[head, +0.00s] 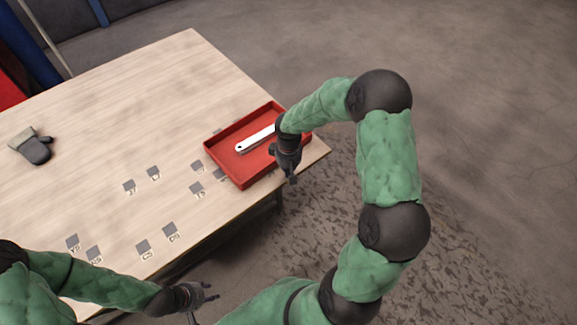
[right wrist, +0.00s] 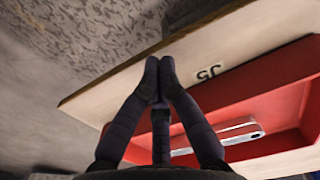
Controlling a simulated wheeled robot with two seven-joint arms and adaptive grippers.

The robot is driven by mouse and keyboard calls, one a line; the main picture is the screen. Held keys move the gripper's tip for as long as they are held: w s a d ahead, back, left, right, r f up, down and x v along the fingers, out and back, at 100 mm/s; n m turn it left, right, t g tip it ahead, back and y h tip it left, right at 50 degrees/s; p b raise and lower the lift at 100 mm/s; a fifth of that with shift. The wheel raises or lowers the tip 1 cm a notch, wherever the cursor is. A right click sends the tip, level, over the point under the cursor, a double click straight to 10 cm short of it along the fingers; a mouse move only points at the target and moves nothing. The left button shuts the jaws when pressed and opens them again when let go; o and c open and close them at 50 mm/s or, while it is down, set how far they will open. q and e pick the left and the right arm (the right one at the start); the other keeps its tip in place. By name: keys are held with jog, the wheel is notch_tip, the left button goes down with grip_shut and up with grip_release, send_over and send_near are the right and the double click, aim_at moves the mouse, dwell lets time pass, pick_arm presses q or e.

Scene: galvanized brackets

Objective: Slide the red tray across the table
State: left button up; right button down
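The red tray (head: 252,172) lies near the table's right corner in the head view, with a pale flat bar (head: 256,138) with a hole at its end inside it. In the right wrist view the tray (right wrist: 275,105) fills the right side, and the bar (right wrist: 240,136) shows there too. My right gripper (head: 292,179) is at the tray's right side and covers part of its wall; its fingertips (right wrist: 159,68) are together with nothing seen between them. I cannot tell whether it touches the tray. My left gripper (head: 206,304) is open and empty, off the table's near edge.
Several grey square plates (head: 143,247) with printed labels lie on the table (head: 110,110) left of the tray and towards the near edge. A dark grey glove (head: 37,149) lies at the far left. The table's middle and back are clear.

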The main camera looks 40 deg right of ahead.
aim_at(283, 173)
jog(key=w, duration=0.1)
jog(key=w+f+b, duration=0.1)
jog(key=w, duration=0.1)
jog(key=shift+a+f, duration=0.15)
jog(key=shift+f, duration=0.05)
jog(key=shift+w+r, duration=0.1)
jog(key=shift+w, duration=0.4)
pick_arm(q)
notch_tip(283, 173, down, 2)
